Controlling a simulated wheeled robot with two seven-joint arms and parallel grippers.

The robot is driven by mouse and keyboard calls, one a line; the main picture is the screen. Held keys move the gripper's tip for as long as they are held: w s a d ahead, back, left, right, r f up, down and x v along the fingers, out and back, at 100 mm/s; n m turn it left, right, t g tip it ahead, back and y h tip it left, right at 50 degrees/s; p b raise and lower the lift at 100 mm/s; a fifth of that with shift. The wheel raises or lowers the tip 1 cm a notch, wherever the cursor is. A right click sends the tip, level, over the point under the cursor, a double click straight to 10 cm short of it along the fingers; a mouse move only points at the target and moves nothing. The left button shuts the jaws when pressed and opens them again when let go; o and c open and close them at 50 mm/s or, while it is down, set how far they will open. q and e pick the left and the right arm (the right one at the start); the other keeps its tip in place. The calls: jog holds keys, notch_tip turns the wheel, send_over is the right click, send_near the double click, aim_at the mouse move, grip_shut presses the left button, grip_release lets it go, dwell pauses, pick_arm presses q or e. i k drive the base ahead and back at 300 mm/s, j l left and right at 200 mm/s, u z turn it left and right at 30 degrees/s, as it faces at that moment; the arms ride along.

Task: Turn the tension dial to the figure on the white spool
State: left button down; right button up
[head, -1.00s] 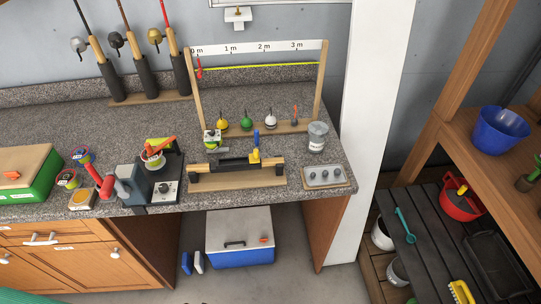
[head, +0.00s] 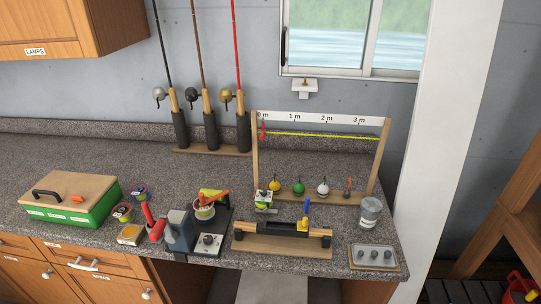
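A line-winding machine with a grey block (head: 180,231) and a red handle stands near the counter's front edge. A pale plate on its base carries a small dark dial (head: 207,239); its setting is too small to read. A whitish spool (head: 204,212) with a red arm and a yellow-green part sits above that plate. I cannot read a figure on any spool. Neither of my grippers shows in the head view.
A green tackle box (head: 72,215) stands at left. A wooden stand with a black bar (head: 284,240), a grey knob plate (head: 375,257) and a metal tin (head: 370,212) are at right. Rods (head: 211,130) and a measuring frame (head: 320,118) stand behind. The counter's left middle is clear.

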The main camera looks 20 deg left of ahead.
aim_at(208, 239)
jog(key=u, duration=1.1)
